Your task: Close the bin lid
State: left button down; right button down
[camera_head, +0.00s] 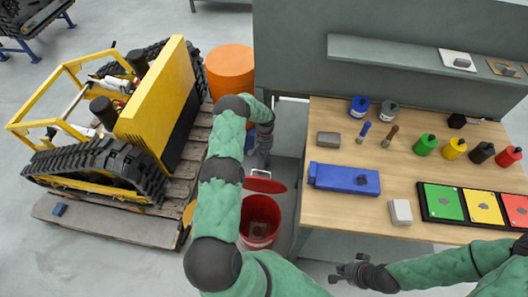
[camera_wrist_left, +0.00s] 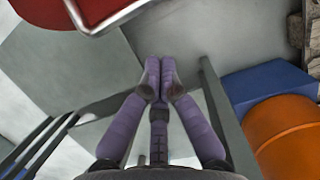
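The red bin (camera_head: 259,232) stands on the floor left of the workbench, its dark interior showing through the open top. Its red lid (camera_head: 266,185) is raised off the opening at the far side. My left gripper (camera_head: 263,160) points down just beyond the lid, apart from it as far as I can see. In the left wrist view its purple fingers (camera_wrist_left: 160,75) meet at the tips with nothing between them. Red parts with a pale metal edge (camera_wrist_left: 112,18) show at the top left there. My right gripper (camera_head: 345,273) is near the bench's front edge, small and partly unclear.
An orange barrel (camera_head: 230,70) stands behind my left arm, with a blue box (camera_wrist_left: 265,82) near it. A yellow tracked machine (camera_head: 150,100) is on the left. The wooden bench (camera_head: 300,205) holds a blue case (camera_head: 345,179), several bottles and coloured trays.

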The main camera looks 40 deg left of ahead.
pick_arm(q)
jog(key=shift+s+d+r, duration=0.1)
jog(key=shift+s+d, duration=0.25)
jog(key=shift+s, duration=0.3)
jog(key=shift+s+d+r, duration=0.1)
jog(key=shift+s+d, duration=0.25)
jog(key=shift+s, duration=0.25)
